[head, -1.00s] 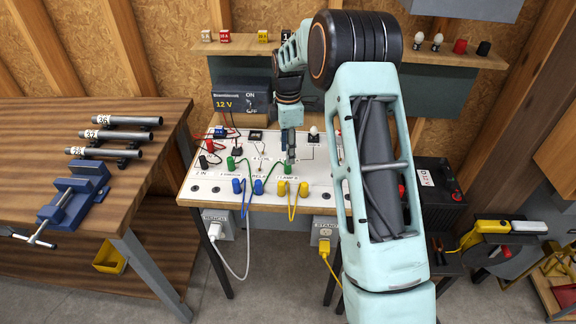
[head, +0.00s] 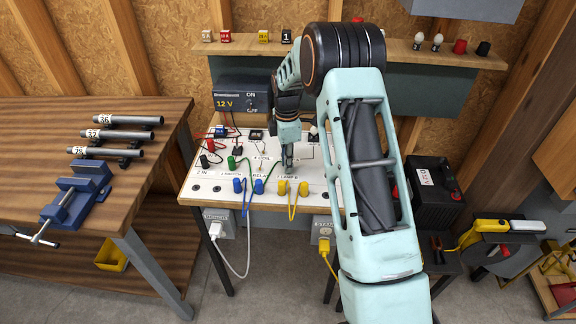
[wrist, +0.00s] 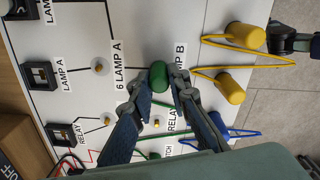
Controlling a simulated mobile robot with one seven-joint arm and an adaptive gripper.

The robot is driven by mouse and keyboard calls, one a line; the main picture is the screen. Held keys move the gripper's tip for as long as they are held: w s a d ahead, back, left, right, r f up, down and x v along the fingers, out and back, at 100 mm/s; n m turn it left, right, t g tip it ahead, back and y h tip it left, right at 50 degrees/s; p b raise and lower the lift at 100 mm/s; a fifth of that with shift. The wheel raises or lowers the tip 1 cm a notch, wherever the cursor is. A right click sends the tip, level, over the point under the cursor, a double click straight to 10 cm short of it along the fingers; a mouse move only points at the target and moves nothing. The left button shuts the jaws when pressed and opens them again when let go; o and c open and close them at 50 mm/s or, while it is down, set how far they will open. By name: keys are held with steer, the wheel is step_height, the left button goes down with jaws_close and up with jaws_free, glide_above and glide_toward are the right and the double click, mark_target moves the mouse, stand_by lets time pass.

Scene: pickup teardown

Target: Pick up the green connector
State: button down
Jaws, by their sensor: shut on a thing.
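The green connector (wrist: 158,76) sits between my fingertips in the wrist view, with a green wire near it. My gripper (wrist: 163,82) is shut on it, one finger on each side. In the head view my gripper (head: 288,165) points down at the white test board (head: 215,190), right of its middle, and the held connector is hidden there. I cannot tell whether it is clear of the board. Another green connector (head: 232,162) stands further left on the board.
Blue plugs (head: 239,186) and yellow plugs (head: 303,188) with looped wires stand along the board's front edge. A 12 V supply box (head: 240,100) is behind the board. A black battery (head: 436,188) stands to the right, and a workbench with a blue vise (head: 75,195) to the left.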

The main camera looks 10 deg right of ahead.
steer(key=shift+r, duration=0.1)
steer(key=shift+r, duration=0.6)
steer(key=s+r+b, duration=0.2)
steer(key=s+r, duration=0.9)
steer(key=s, duration=0.3)
steer(key=shift+r+b, duration=0.35)
